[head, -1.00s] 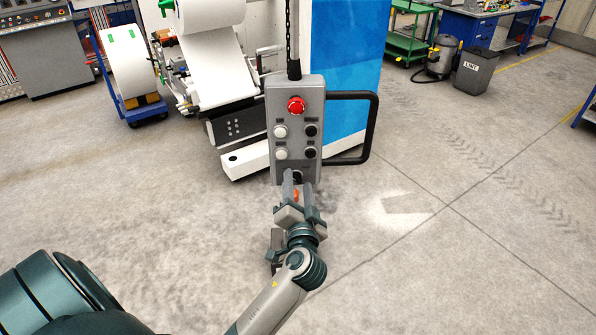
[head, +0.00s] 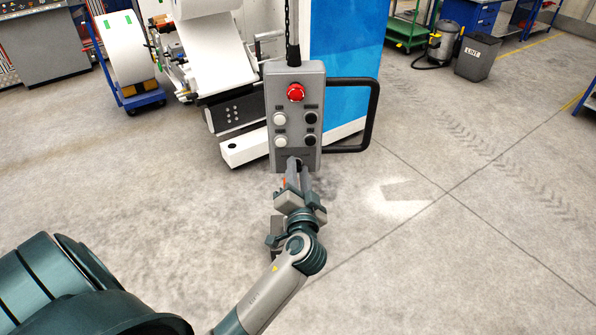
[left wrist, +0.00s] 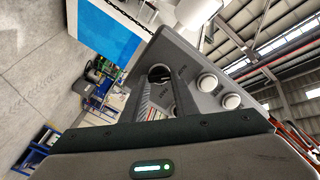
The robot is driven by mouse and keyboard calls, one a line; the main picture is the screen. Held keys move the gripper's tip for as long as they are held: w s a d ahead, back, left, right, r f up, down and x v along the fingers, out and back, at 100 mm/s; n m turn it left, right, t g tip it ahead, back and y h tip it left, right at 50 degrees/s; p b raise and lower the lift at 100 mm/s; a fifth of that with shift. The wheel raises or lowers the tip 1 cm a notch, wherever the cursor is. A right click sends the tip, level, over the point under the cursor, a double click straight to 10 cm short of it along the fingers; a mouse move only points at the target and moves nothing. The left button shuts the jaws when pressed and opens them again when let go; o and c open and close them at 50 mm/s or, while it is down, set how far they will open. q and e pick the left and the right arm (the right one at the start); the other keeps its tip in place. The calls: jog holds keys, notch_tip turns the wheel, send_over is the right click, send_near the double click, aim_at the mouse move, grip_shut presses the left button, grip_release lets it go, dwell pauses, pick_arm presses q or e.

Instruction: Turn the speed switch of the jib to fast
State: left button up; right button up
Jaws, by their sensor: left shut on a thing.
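The grey pendant box (head: 310,93) of the jib hangs upright on its chain in the head view. The black speed switch (head: 298,161) is low on its front, mostly hidden by my fingers. My left gripper (head: 294,168) reaches it from below and is shut on it. In the left wrist view the round dark switch (left wrist: 160,72) shows between the fingertips of my left gripper (left wrist: 163,90), on the tilted pendant face (left wrist: 190,52). Small lettering sits beside the switch; I cannot tell for sure which setting it points to. My right gripper is out of view.
A red stop button (head: 296,93) and several round black and white buttons sit above the switch. A black handle (head: 374,115) sticks out at the pendant's right. A white and blue machine (head: 345,65) stands behind.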

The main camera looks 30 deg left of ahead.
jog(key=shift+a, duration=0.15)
pick_arm(q)
jog(key=shift+m, duration=2.3)
jog(key=m, duration=0.4)
jog(key=shift+f+m, duration=0.1)
jog(key=shift+m, duration=0.2)
jog(key=m, duration=0.4)
jog(key=shift+f+m, duration=0.1)
jog(key=shift+m, duration=2.2)
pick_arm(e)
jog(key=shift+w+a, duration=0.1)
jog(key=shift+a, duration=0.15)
pick_arm(q)
jog(key=shift+a, duration=0.1)
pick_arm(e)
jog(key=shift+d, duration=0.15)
